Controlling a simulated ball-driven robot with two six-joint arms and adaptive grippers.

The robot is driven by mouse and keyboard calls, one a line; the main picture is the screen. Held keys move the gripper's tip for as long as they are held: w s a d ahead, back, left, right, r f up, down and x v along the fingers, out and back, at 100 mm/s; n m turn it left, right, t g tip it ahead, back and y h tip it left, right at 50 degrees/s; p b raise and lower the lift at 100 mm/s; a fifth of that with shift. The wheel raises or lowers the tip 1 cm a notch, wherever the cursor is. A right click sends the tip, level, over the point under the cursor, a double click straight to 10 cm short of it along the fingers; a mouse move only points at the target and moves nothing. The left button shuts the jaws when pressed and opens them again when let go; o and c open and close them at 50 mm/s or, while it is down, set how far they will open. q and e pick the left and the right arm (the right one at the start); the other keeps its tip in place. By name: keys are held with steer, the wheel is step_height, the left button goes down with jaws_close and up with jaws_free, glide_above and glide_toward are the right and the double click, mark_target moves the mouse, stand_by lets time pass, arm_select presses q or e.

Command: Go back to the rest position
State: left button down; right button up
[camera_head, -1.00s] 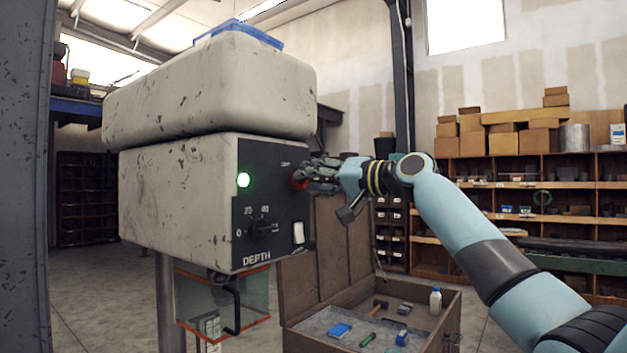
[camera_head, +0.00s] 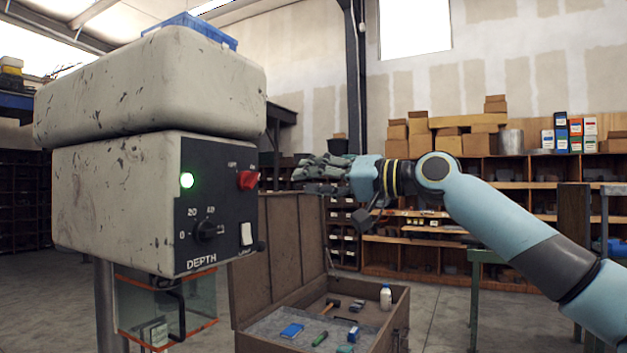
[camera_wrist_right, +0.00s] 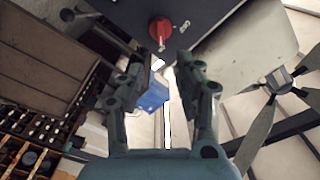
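My right gripper (camera_head: 318,172) is in the head view, to the right of the machine's control panel and apart from it. In the right wrist view my right gripper (camera_wrist_right: 165,75) has its two fingers spread with nothing between them. The machine (camera_head: 120,200) has a black panel with a lit green lamp (camera_head: 187,180), a dial (camera_head: 206,231), a white switch (camera_head: 246,234) and a red knob (camera_head: 247,180). The red knob (camera_wrist_right: 161,28) also shows beyond the fingertips in the right wrist view. My left gripper is not in view.
An open wooden case (camera_head: 262,313) with tools and a white bottle (camera_head: 386,297) stands on the floor below my right arm. Shelves with boxes (camera_head: 470,180) line the back wall. A green-legged stand (camera_head: 476,290) is at the right.

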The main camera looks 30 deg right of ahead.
stand_by(0.4)
step_height(320, 180, down, 36)
steer(key=d+m+g+h+b, duration=0.1)
steer(key=m+g+h+b, duration=0.25)
steer(key=b, duration=0.45)
steer(key=s+d+f+m+g+h+b, duration=0.15)
steer(key=s+f, duration=0.25)
steer(key=f, duration=0.7)
steer(key=s+f+g+h+b, duration=0.15)
steer(key=s+f, duration=0.35)
steer(key=f, duration=0.5)
steer(key=s+f+b, duration=0.2)
steer(key=s+f, duration=0.2)
steer(key=f, duration=0.7)
steer(key=s+a+f+n+g+h+b, duration=0.15)
steer(key=s+f+g+b, duration=0.25)
steer(key=s+f, duration=1.6)
steer(key=s+a+f+n+g+h+b, duration=0.1)
steer(key=s+f, duration=0.5)
steer(key=s, duration=0.6)
steer(key=s+a+f+n+g+b, duration=0.1)
steer(key=s+a+f+n+g, duration=0.2)
steer(key=s, duration=0.9)
step_height(320, 180, down, 4)
steer(key=n, duration=0.3)
steer(key=shift+s+h, duration=0.35)
steer(key=shift+h, duration=0.05)
